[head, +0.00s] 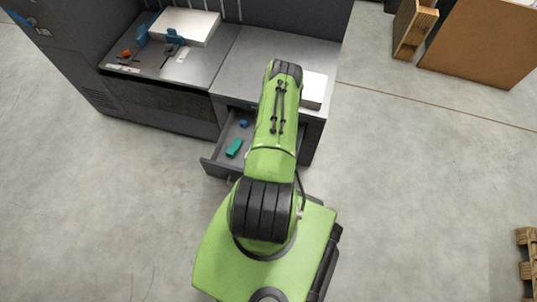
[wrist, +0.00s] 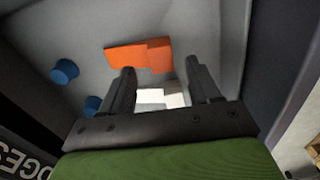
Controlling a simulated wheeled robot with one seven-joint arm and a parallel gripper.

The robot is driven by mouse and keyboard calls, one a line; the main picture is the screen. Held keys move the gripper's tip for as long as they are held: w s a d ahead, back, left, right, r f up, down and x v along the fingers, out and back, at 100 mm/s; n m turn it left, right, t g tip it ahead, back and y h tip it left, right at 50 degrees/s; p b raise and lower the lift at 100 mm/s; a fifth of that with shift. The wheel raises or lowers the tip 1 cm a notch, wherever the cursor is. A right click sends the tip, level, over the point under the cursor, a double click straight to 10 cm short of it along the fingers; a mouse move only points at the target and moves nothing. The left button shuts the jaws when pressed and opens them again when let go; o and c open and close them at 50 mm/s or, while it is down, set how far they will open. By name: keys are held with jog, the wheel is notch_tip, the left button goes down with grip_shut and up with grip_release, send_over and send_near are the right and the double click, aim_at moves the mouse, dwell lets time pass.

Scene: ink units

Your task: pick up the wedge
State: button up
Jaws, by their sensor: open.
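My gripper (wrist: 160,68) is open in the wrist view, with its two dark fingers apart. An orange block (wrist: 138,55) with a stepped outline lies on the grey surface just beyond the fingertips. A white and grey block (wrist: 152,97) shows between the fingers, partly hidden by the gripper body. Which of these blocks is the wedge I cannot tell. In the head view my arm hides the gripper and both blocks. An open drawer (head: 215,168) shows beside my arm, with a teal block (head: 234,148) in it.
Two blue round pieces (wrist: 64,71) (wrist: 93,104) lie left of the fingers. A blue piece (head: 244,124) also shows in the drawer in the head view. A grey worktop (head: 270,52) stands above the drawer, with a white box (head: 314,90) at its right. Open floor lies left and right.

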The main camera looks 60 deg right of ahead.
notch_tip(320, 180, down, 4)
jog(key=shift+r+b, duration=0.2)
jog(key=shift+b, duration=0.3)
jog(key=shift+r, duration=0.1)
jog(key=shift+a, duration=0.1)
jog(key=shift+c, duration=0.2)
grip_shut()
